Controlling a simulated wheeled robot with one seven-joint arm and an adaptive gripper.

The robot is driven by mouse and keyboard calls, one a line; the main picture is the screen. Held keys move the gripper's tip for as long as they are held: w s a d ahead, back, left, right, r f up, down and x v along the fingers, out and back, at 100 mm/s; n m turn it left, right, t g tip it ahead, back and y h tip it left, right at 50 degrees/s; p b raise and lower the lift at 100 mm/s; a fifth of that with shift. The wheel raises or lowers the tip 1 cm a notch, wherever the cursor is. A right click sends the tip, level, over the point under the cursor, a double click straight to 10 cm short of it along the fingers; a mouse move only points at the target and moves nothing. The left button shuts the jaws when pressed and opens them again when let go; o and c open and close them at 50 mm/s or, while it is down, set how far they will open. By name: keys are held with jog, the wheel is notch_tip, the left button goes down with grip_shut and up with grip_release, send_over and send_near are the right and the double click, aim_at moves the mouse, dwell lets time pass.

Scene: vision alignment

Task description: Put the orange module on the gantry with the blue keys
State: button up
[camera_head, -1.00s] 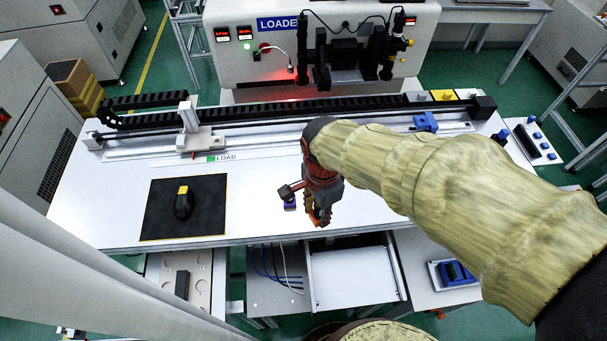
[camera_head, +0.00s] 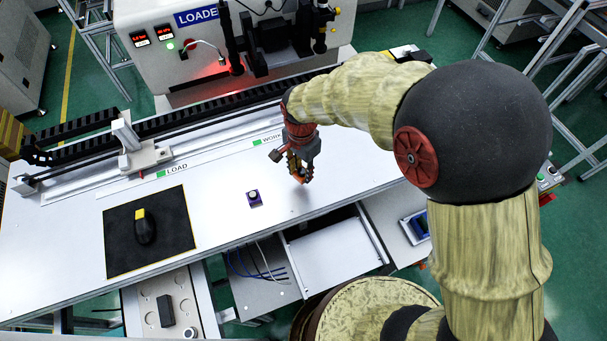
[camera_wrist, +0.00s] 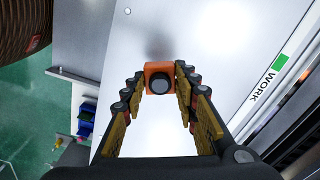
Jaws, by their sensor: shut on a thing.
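My gripper (camera_head: 299,172) is shut on the orange module (camera_wrist: 152,68) and holds it above the white table (camera_head: 215,220). In the wrist view the module, a small orange block with a round black lens, sits between the fingertips of my gripper (camera_wrist: 162,77). A gantry carriage (camera_head: 146,157) in white and grey stands on the long rail at the left, near the LOAD label. No blue keys show on it. The right part of the rail is hidden behind my arm. A blue-purple module (camera_head: 254,198) with a pale round top stands on the table, left of my gripper.
A black mat (camera_head: 117,245) with a black and yellow mouse-like device (camera_head: 144,227) lies at the left. The loader machine (camera_head: 170,50) stands behind the rail. The green WORK label (camera_wrist: 277,64) lies beside the rail. The table's front edge is near my gripper.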

jog(key=shift+w+d+f, duration=0.15)
jog(key=shift+w+f, duration=0.1)
jog(key=shift+f, duration=0.1)
jog(key=shift+w+d+f, duration=0.1)
jog(key=shift+w+f, duration=0.05)
jog(key=shift+f, duration=0.8)
jog(key=shift+w+d+f, duration=0.1)
jog(key=shift+f, duration=0.8)
jog(key=shift+f, duration=0.15)
jog(key=o, duration=1.1)
jog(key=shift+o, duration=0.3)
